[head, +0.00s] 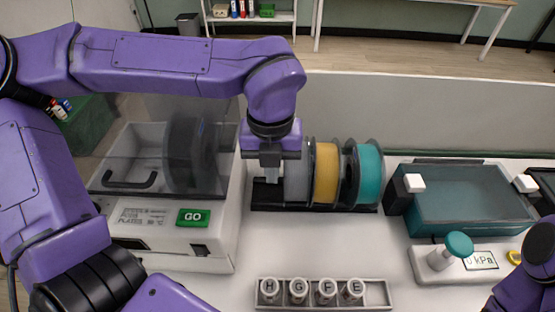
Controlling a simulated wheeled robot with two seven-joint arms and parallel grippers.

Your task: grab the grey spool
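The grey spool (297,182) stands upright at the left of a row on a black rack (262,198), beside a yellow spool (326,172) and a teal spool (366,174). My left gripper (270,174) points down at the left side of the grey spool, very close to it. Its fingers overlap the spool's left edge in the picture, and I cannot tell whether they touch it or how far apart they are. My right gripper is not in view; only a part of my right arm shows at the lower right.
A white machine (225,235) with a clear lid and a green GO button (193,217) stands on the left. A tray (378,294) of several lettered vials lies in front. A teal box (470,210) and a kPa gauge unit (425,265) stand right. The middle worktop is clear.

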